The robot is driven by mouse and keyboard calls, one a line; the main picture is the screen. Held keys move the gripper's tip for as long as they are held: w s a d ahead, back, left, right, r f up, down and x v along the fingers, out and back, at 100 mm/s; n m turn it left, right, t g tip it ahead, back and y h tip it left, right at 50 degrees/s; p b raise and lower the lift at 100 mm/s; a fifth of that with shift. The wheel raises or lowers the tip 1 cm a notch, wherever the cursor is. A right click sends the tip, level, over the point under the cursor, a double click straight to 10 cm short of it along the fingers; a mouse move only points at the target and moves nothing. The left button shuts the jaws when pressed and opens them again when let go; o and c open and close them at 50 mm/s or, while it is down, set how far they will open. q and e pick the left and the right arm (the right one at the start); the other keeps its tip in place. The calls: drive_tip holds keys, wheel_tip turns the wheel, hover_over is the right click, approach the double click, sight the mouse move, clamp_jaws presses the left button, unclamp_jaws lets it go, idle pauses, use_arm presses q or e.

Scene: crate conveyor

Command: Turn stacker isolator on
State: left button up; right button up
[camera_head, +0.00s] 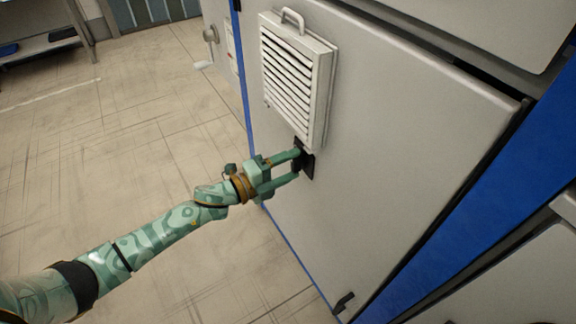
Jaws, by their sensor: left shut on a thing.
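The isolator (308,165) is a small dark switch on the pale cabinet panel, just below a louvred vent. My left gripper (297,165) reaches in from the left and is shut on the dark part of the isolator, with one finger above and one below. The fingers hide much of the switch, so its exact turn position cannot be told. My right gripper does not show.
The white louvred vent (290,80) with a handle on top stands out from the cabinet (400,130) right above my gripper. A blue frame (480,190) edges the cabinet on the right. A lever handle (211,36) sticks out at upper left. The tiled floor (120,150) at left is clear.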

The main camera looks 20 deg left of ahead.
use_arm(q)
drive_tip(key=shift+f, duration=0.15)
drive_tip(key=o, duration=1)
